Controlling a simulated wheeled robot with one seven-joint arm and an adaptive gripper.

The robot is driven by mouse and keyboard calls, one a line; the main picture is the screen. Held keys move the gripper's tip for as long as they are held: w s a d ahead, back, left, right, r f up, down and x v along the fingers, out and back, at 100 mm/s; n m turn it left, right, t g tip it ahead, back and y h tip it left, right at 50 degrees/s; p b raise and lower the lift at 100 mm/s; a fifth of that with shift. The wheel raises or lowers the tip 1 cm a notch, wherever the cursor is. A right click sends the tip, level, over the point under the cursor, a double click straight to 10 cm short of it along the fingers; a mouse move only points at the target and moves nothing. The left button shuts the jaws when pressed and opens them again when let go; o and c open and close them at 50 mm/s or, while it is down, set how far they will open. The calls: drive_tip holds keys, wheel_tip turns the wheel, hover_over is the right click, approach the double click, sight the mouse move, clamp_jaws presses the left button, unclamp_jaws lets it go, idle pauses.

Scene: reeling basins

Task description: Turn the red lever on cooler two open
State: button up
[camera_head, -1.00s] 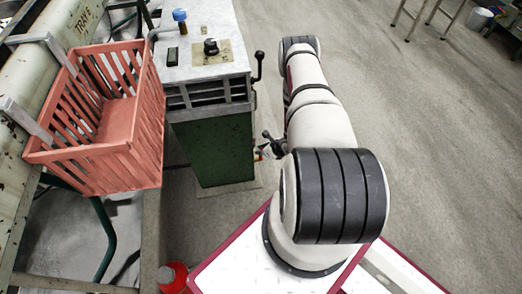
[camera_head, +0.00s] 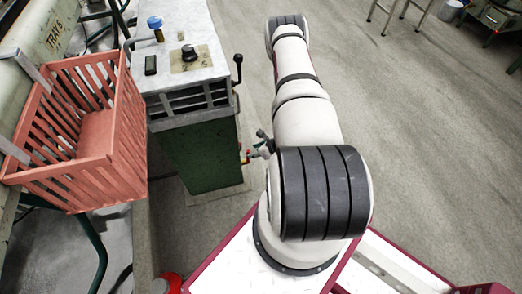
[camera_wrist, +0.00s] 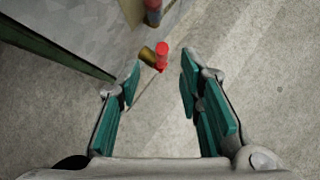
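A small red lever (camera_wrist: 161,58) sits beside a brass fitting (camera_wrist: 147,54) in the wrist view, just beyond the fingertips and between their lines. My gripper (camera_wrist: 157,84) is open and empty, with its teal pads apart on either side and not touching the lever. In the head view a small red part (camera_head: 246,157) shows low on the right side of a green cabinet with a grey top (camera_head: 203,157). No number is readable on this cabinet. My arm hides most of my gripper in the head view.
A black-knobbed lever (camera_head: 238,62) stands on the cabinet's right side. A red-orange crate (camera_head: 128,150) is to its left, by a long machine labelled TRAY (camera_head: 45,35). Another red and blue part (camera_wrist: 152,12) shows in the wrist view.

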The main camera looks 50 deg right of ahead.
drive_tip(key=v, duration=0.5)
idle(0.6)
